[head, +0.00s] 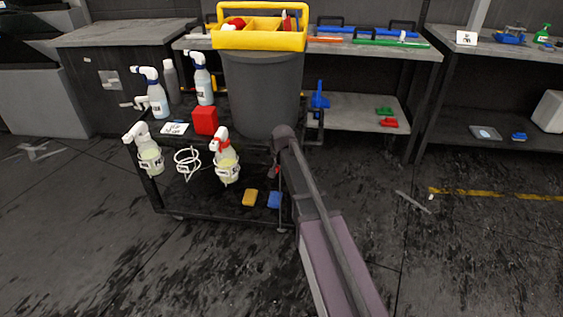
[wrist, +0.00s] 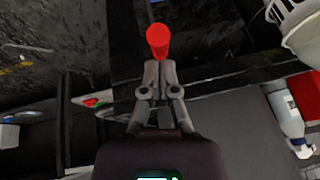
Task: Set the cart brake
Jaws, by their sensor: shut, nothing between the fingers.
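The dark cart (head: 205,207) stands left of my arm, with shelves and bottles. In the wrist view a red knob (wrist: 159,40), which looks like the brake's handle, is just ahead of my gripper (wrist: 159,64). My gripper is shut with nothing between its fingers. Its tips are at or very near the knob's lower edge; I cannot tell whether they touch. In the head view a small red bit (head: 276,171) shows at the cart's right end, partly behind my arm. My gripper is hidden there. The position of the brake is not clear.
Spray bottles (head: 228,165) hang in rings on the cart's front side. A grey bin (head: 262,95) carries a yellow tool tray (head: 258,40). A red box (head: 205,121) stands on the cart top. A workbench (head: 400,51) stands behind. Floor right of my arm is mostly clear.

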